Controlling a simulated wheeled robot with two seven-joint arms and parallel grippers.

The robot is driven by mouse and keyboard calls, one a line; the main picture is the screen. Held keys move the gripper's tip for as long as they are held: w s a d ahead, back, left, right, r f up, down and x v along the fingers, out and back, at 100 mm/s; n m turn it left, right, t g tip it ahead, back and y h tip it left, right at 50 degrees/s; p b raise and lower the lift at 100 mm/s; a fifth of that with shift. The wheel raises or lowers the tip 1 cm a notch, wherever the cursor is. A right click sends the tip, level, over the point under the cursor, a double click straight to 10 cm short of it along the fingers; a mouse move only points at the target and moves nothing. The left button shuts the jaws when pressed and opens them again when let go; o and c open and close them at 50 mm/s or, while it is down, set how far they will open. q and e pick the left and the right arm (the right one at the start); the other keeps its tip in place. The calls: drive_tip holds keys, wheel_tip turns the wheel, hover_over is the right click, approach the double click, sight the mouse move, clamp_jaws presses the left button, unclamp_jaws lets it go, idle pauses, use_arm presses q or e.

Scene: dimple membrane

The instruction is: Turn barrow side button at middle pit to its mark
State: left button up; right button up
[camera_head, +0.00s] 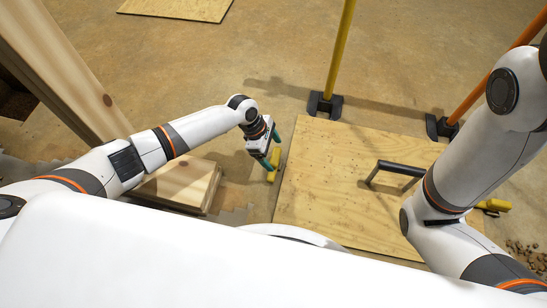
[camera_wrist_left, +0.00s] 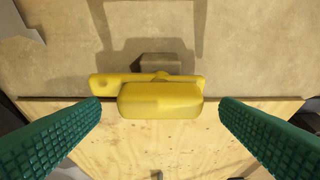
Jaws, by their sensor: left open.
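A yellow turn button (camera_head: 272,176) sits at the left edge of the plywood cover (camera_head: 330,160). In the left wrist view the yellow button (camera_wrist_left: 160,100) lies crosswise over the edge of the plywood, with a flat yellow plate behind it. My left gripper (camera_head: 268,160) is open with green ribbed fingers. In the left wrist view its fingers (camera_wrist_left: 160,120) stand on both sides of the button, apart from it. Which mark the button lines up with cannot be told. My right arm shows at the right, but its gripper is out of view.
A black handle (camera_head: 395,170) stands on the plywood. A second yellow piece (camera_head: 493,206) is at its right. Yellow (camera_head: 340,50) and orange posts on black feet stand behind it. Timber (camera_head: 178,184) lies left of my left gripper.

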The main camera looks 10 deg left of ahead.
use_arm(q)
drive_tip(key=shift+b+x, duration=0.3)
drive_tip(key=shift+x, duration=0.55)
drive_tip(key=shift+c, duration=0.5)
drive_tip(key=shift+r, duration=0.1)
drive_tip(key=c, duration=1.3)
